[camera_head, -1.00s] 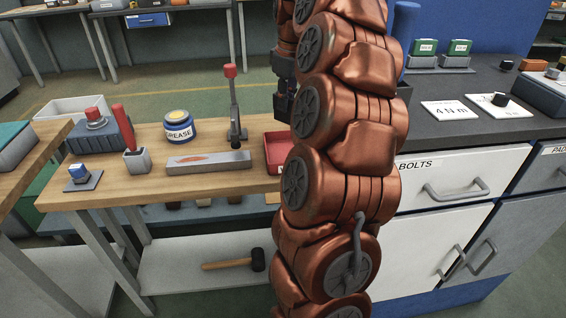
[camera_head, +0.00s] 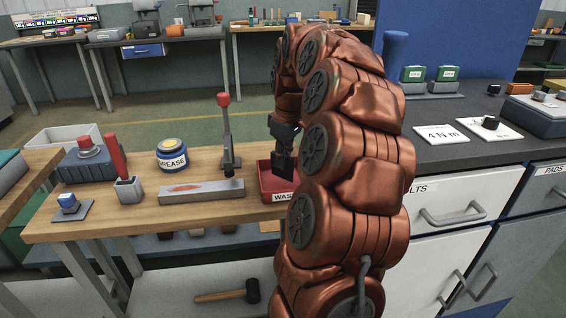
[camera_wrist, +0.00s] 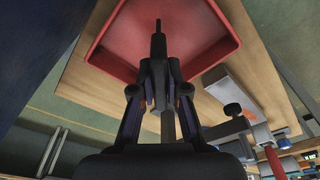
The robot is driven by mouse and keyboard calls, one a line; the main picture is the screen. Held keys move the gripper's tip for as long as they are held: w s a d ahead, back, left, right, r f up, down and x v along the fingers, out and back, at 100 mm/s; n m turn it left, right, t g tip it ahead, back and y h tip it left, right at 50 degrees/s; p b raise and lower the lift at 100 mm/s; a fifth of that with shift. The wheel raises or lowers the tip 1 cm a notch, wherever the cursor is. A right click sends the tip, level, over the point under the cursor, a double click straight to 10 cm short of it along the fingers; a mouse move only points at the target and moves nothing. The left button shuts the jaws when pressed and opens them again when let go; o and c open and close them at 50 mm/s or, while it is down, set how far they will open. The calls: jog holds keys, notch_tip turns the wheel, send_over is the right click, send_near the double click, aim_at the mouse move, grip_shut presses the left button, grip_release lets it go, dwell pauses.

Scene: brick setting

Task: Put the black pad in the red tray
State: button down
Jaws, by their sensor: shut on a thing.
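The red tray (camera_head: 276,195), with a partly hidden label on its front, sits at the right end of the wooden bench. My arm hides its right part. My gripper (camera_head: 284,152) points down over the tray, shut on the black pad (camera_head: 283,169). In the head view the pad is a small dark slab under the fingers, in front of the tray's inside. In the wrist view my gripper (camera_wrist: 157,72) is shut, and the pad shows as a thin dark edge (camera_wrist: 158,40) against the red tray floor (camera_wrist: 195,35). I cannot tell whether the pad touches the tray.
Left of the tray stand an upright lever tool (camera_head: 228,135), a grey block (camera_head: 202,191), a grease tin (camera_head: 172,155) and a red-handled tool in a holder (camera_head: 128,188). A dark counter (camera_head: 450,110) with cards and stamps lies right of my arm.

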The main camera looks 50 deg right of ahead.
jog(key=shift+f, duration=0.6)
jog(key=shift+f, duration=0.15)
jog(key=c, duration=1.2)
grip_release()
